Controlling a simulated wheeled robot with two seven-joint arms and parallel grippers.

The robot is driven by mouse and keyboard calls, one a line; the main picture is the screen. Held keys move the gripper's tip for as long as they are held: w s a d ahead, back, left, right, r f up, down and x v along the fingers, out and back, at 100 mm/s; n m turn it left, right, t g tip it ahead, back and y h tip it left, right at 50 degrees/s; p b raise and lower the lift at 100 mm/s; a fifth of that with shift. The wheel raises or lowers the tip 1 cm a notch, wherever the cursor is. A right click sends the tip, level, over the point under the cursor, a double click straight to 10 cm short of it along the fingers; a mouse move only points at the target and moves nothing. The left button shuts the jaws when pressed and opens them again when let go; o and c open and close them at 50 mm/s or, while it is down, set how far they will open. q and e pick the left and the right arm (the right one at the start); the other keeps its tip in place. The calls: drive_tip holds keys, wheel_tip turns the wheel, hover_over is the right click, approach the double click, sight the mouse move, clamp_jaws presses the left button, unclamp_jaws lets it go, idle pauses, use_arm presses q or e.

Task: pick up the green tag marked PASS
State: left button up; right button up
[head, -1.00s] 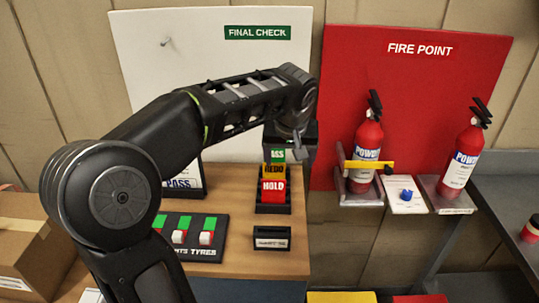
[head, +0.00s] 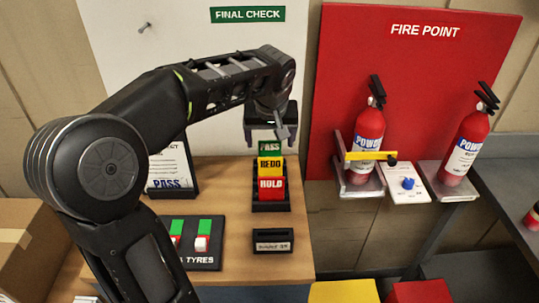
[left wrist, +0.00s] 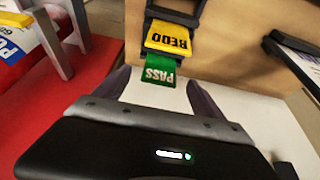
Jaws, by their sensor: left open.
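The green PASS tag (head: 270,147) stands at the back of a black holder (head: 271,206) on the wooden bench, behind the yellow REDO tag (head: 270,163) and the red HOLD tag (head: 271,188). My left gripper (head: 279,128) is just above and behind the green tag, open and empty. In the left wrist view the PASS tag (left wrist: 159,68) lies between the two spread fingers (left wrist: 160,85), apart from both. The REDO tag (left wrist: 172,38) is just beyond it. The HOLD tag is not clear in that view. My right gripper is out of view.
A small black label block (head: 272,240) and a TYRES switch panel (head: 205,243) sit on the bench. A framed card (head: 172,170) stands left of the holder. A white FINAL CHECK board (head: 215,60) rises behind.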

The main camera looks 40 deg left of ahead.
sight(270, 147)
use_arm(q)
drive_tip(key=shift+w+a+f, duration=0.1)
drive_tip(key=shift+f, duration=0.15)
drive_tip(key=shift+p+x, duration=0.65)
drive_tip(key=shift+x, duration=1.95)
drive_tip(key=shift+a, duration=0.1)
drive_tip(key=shift+r, duration=0.1)
drive_tip(key=c, duration=1.4)
wheel_tip(270, 147, up, 10)
drive_tip(key=shift+b, duration=0.35)
